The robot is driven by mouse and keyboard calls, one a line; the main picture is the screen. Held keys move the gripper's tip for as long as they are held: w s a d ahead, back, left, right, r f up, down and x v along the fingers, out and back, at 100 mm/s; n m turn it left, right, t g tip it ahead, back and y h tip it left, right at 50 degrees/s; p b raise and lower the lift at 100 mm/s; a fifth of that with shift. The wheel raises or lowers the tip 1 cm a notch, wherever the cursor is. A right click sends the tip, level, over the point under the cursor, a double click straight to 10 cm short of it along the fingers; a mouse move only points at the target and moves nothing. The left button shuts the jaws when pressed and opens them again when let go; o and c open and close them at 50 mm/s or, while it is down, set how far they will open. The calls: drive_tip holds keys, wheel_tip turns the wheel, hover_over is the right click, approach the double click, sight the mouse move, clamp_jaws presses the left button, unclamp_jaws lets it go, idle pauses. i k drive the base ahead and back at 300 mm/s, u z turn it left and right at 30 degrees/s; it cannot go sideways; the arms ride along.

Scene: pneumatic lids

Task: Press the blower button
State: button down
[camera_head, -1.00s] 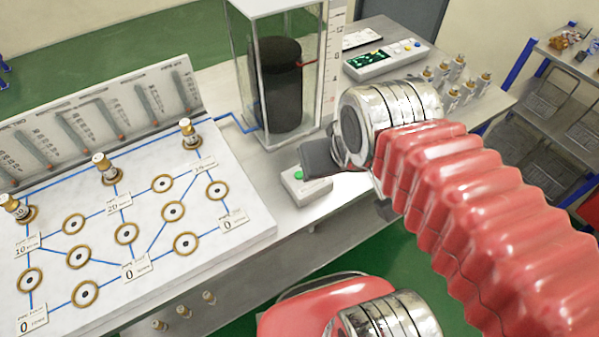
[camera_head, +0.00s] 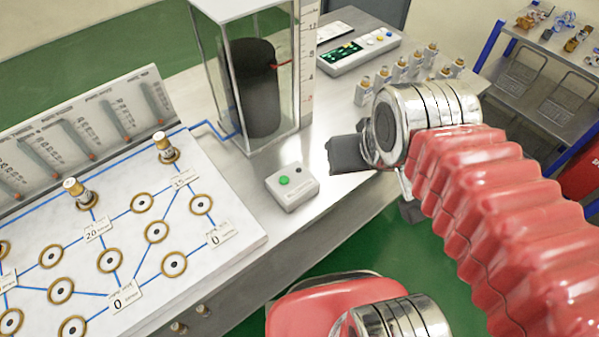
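The blower box (camera_head: 291,188) is a small pale block with a green button (camera_head: 284,180) and a smaller dark button (camera_head: 298,167). It sits on the metal table near its front edge, and both buttons are in clear sight. My gripper (camera_head: 346,154) is a dark grey shape at the end of my red bellows arm. It is to the right of the box and apart from it in the picture. Its fingers are mostly hidden by the silver wrist, so I cannot tell whether they are open or shut.
A clear-walled case (camera_head: 265,80) with a dark cylinder (camera_head: 255,92) stands behind the box. A white board (camera_head: 110,210) with blue lines, ringed holes and metal fittings lies at left. A control panel (camera_head: 360,52) and several small fittings (camera_head: 404,68) are at the back.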

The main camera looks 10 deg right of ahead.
sight(283, 180)
drive_tip(key=z, duration=0.25)
drive_tip(key=k, duration=1.2)
drive_tip(key=u, duration=1.1)
drive_tip(key=i, duration=1)
drive_tip(key=u, duration=0.05)
